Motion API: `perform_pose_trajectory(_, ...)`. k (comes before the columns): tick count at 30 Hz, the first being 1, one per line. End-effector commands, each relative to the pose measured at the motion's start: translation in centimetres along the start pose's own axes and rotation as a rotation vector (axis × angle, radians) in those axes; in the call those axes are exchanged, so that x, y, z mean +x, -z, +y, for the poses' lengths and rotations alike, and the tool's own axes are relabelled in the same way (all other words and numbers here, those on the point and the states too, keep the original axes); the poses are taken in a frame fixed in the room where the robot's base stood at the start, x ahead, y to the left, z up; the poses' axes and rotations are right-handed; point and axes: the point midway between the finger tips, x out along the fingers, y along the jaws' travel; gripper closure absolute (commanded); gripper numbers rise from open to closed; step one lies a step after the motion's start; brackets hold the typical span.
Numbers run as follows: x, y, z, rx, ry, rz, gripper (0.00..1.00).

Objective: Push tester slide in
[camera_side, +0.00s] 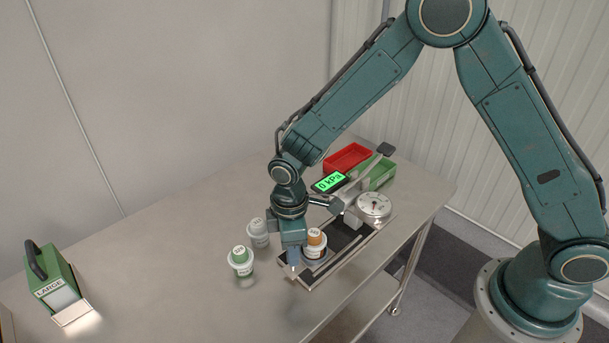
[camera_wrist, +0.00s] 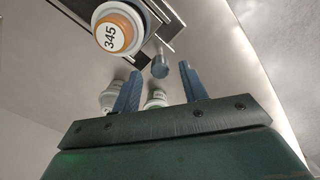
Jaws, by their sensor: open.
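The tester is a flat plate (camera_side: 362,238) with dark rails, a round dial gauge (camera_side: 374,205) and a green display (camera_side: 330,183) reading 0 kPa. A white cup with an orange lid (camera_side: 315,240), marked 345 in the wrist view (camera_wrist: 112,35), stands on the slide at the tester's near end. A blue-grey round knob (camera_wrist: 160,68) shows at the slide's end in the wrist view. My gripper (camera_side: 293,258) points down beside this end, left of the orange-lidded cup. In the wrist view its blue fingers (camera_wrist: 160,75) are apart, with the knob appearing between their tips. Whether they touch it cannot be told.
A green-lidded cup (camera_side: 241,261) and a grey-lidded cup (camera_side: 258,232) stand left of my gripper. A red tray (camera_side: 347,158) and a green tray (camera_side: 382,174) lie at the back. A green box marked LARGE (camera_side: 52,276) stands far left. The table between is clear.

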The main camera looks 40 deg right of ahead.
Motion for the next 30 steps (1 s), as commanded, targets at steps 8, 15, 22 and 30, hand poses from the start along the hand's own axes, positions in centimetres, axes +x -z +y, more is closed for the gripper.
perform_pose_trajectory(8, 1.8, 0.0, 0.0, 0.0, 0.0, -0.001, 0.57)
perform_pose_trajectory(15, 1.9, 0.0, 0.0, 0.0, 0.0, 0.0, 0.57)
perform_pose_trajectory(22, 1.9, 0.0, 0.0, 0.0, 0.0, 0.0, 0.86)
perform_pose_trajectory(30, 1.9, -0.1, 0.1, 0.001, 0.0, 0.0, 1.0)
